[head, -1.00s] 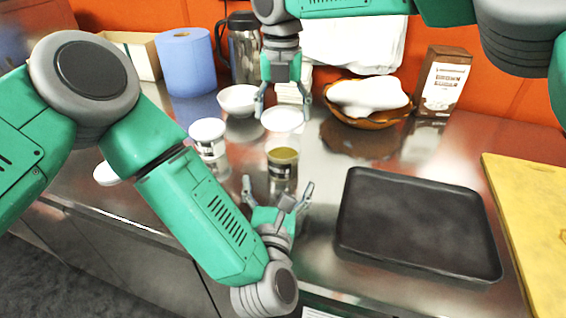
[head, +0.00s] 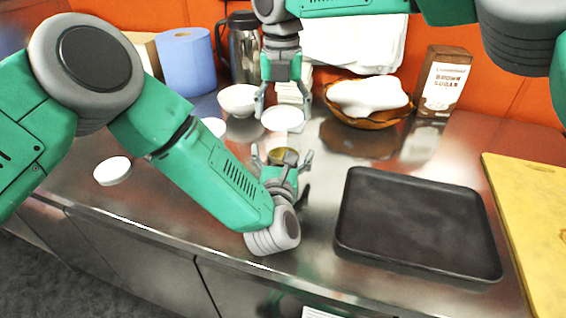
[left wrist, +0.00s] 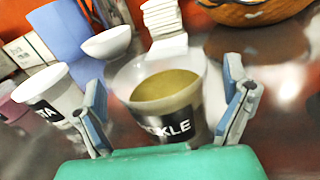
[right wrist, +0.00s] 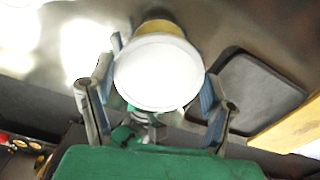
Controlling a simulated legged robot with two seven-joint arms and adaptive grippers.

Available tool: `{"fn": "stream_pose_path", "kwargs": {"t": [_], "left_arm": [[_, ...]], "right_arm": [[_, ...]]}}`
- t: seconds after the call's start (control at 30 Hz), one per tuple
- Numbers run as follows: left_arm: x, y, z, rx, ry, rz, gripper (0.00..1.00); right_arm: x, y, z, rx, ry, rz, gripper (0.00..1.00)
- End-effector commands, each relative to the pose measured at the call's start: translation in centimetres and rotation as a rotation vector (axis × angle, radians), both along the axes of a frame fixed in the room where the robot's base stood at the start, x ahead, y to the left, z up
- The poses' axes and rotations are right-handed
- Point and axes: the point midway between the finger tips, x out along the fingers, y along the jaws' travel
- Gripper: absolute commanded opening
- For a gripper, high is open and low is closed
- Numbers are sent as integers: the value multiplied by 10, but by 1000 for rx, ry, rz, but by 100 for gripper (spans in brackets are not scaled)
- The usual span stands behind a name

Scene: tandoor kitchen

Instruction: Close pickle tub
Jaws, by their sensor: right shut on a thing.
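The open pickle tub (left wrist: 168,112), a clear tub with yellowish-brown contents and a black label, stands upright on the steel counter. Its top (head: 283,155) shows in the head view; its lower part is hidden behind my left gripper (head: 281,156). That gripper is open, with a finger on either side of the tub, and in the left wrist view the fingers look apart from its wall. My right gripper (head: 282,104) points down, shut on a round white lid (right wrist: 158,73). The lid (head: 283,118) is held above and beyond the tub in the head view.
A second labelled tub (left wrist: 48,98) stands left of the pickle tub. Another white lid (head: 113,171) lies on the counter at left. A white bowl (head: 238,100) and a blue roll (head: 187,60) are behind. A black tray (head: 420,225) lies to the right.

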Motion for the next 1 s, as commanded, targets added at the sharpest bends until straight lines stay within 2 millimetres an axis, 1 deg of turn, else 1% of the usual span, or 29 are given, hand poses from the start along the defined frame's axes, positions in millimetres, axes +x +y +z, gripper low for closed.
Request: {"fn": "stream_pose_path", "kwargs": {"t": [0.03,0.07,0.1,0.17,0.2,0.23,0.37,0.6,0.7,1.0], "left_arm": [[0,0,0,0,0,0,79],[0,0,0,0,0,0,69],[0,0,0,0,0,0,55],[0,0,0,0,0,0,34],[0,0,0,0,0,0,19],[0,0,0,0,0,0,17],[0,0,0,0,0,0,17],[0,0,0,0,0,0,17],[0,0,0,0,0,0,17],[0,0,0,0,1,0,17]], "right_arm": [[0,0,0,0,0,0,62],[0,0,0,0,0,0,62],[0,0,0,0,0,0,62],[0,0,0,0,0,0,62],[0,0,0,0,0,0,62],[0,0,0,0,0,0,62],[0,0,-5,-1,2,0,62],[-1,0,-38,-2,3,0,62],[-1,-1,-48,-1,2,0,62],[-1,0,-48,0,1,0,62]]}}
